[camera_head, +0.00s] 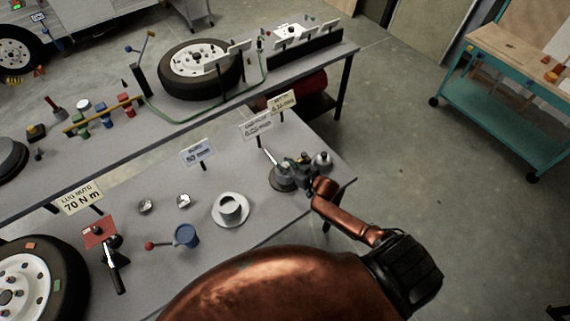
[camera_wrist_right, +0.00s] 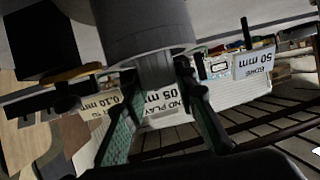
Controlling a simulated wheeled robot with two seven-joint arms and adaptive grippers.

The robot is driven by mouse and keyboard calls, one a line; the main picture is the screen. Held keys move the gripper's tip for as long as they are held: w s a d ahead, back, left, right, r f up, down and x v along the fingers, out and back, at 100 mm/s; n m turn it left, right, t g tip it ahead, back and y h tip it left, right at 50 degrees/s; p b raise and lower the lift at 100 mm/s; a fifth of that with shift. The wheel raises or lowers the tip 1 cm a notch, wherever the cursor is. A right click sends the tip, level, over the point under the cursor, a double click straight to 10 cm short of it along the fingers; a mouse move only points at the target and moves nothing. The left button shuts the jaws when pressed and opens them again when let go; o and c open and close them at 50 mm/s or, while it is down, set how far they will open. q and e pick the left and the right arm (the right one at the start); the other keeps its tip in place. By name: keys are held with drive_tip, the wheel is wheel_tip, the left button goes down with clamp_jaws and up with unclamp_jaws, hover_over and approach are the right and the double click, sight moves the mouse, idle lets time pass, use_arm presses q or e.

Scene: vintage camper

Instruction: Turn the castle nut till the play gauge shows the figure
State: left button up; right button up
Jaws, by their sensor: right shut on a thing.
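My right gripper (camera_head: 297,168) reaches over the hub stand (camera_head: 282,182) near the table's right end, and its fingers hide much of the stand's top. In the right wrist view the green-padded fingers (camera_wrist_right: 160,85) are shut on a narrow grey part, likely the castle nut (camera_wrist_right: 157,68), which joins a wider grey cylinder (camera_wrist_right: 145,38). A pale pointer-like stick (camera_head: 270,157) stands by the stand; I cannot tell whether it belongs to the play gauge, and no gauge reading is legible. An end play sign (camera_head: 257,125) stands behind. My left gripper is not in view.
A small grey knobbed part (camera_head: 322,159) is close right of the gripper.

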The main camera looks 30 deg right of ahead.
drive_tip(key=shift+d+f+n+y+b, duration=0.1)
drive_tip(key=shift+d+n+y+b, duration=0.15)
drive_tip(key=shift+n+y+b, duration=0.55)
drive_tip(key=n+g+y+b, duration=0.2)
drive_tip(key=b, duration=0.2)
drive_tip(key=n+g+y+b, duration=0.1)
drive_tip(key=n+y+b, duration=0.2)
drive_tip(key=b, duration=0.1)
drive_tip(key=shift+w+f+g, duration=0.1)
drive_tip(key=shift+f+g, duration=0.05)
drive_tip(key=shift+g, duration=0.25)
drive_tip(key=shift+a+r+n+g+y+b, duration=0.25)
drive_tip(key=shift+n+g+y+b, duration=0.45)
drive_tip(key=shift+b, duration=0.65)
drive_tip(key=o, duration=1.1)
drive_tip(key=shift+o, duration=0.3)
drive_tip(key=shift+d, duration=0.1)
